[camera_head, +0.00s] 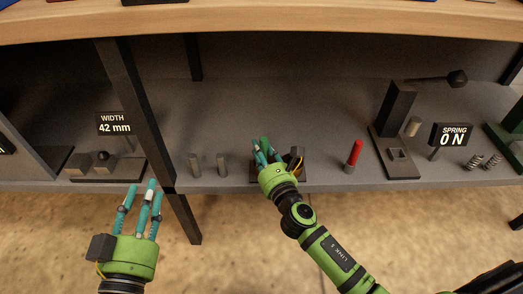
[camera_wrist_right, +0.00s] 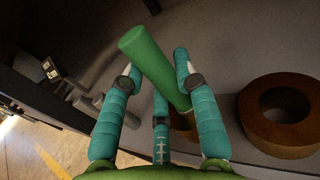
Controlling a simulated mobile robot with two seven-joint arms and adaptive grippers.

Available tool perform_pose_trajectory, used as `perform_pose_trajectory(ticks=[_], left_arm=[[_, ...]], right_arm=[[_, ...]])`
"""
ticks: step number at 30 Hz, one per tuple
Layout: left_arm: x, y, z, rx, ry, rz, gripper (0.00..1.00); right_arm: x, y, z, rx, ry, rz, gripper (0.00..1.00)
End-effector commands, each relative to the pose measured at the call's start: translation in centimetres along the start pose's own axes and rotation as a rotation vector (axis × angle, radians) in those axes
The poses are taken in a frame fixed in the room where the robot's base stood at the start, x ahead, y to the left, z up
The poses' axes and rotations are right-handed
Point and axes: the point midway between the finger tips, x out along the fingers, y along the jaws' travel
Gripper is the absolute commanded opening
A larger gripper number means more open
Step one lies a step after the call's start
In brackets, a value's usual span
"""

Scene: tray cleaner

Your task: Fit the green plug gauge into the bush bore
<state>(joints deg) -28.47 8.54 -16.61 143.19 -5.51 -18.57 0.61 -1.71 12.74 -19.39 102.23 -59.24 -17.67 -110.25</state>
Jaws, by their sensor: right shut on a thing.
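The green plug gauge (camera_wrist_right: 152,62) is a smooth green cylinder, tilted in the right wrist view, with its top toward the upper left. My right gripper (camera_wrist_right: 158,75) is shut on it, teal fingers around it. In the head view a bit of the green gauge (camera_head: 264,142) shows between the fingers of my right gripper (camera_head: 263,152). A brown ring-shaped bush (camera_wrist_right: 244,113) with an open bore lies to the right of it. Another brown part (camera_wrist_right: 183,122) lies under the gauge's lower end, mostly hidden by a finger; I cannot tell whether the gauge enters it. My left gripper (camera_head: 142,198) is open and empty.
On the grey shelf (camera_head: 320,105) two grey pins (camera_head: 221,165) stand left of my right gripper. A red-handled gauge (camera_head: 355,152) and a dark spring tester (camera_head: 395,115) stand to the right. A black post (camera_head: 130,100) stands between the two arms.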

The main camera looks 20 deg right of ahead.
Motion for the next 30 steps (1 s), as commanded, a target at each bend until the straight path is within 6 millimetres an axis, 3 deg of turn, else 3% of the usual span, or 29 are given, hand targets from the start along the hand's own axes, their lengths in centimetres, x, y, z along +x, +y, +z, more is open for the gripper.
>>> perform_pose_trajectory(ticks=[9, 10, 11, 12, 23, 30], left_arm=[[-0.1, 0.1, 0.8, 0.0, 0.0, 0.0, 0.4], [-0.1, 0.0, 0.7, 0.0, 0.0, 0.0, 0.4], [-0.1, 0.0, 0.7, 0.0, 0.0, 0.0, 0.4], [-0.1, 0.0, 0.6, 0.0, 0.0, 0.0, 0.4], [-0.1, 0.0, 0.7, 0.0, 0.0, 0.0, 0.4], [-0.1, 0.1, 0.7, 0.0, 0.0, 0.0, 0.4]], right_arm=[[0.0, 0.0, -0.9, 0.001, -0.001, 0.0, 0.0], [0.0, 0.0, -0.7, 0.001, -0.001, 0.0, 0.42], [0.0, 0.0, -0.7, 0.001, -0.001, 0.0, 0.54], [0.0, 0.0, -0.7, 0.001, -0.001, 0.0, 0.58], [-0.4, 0.1, -1.0, 0.001, 0.006, 0.001, 0.58], [-4.2, 0.0, -1.2, 0.001, 0.009, -0.001, 0.58]])
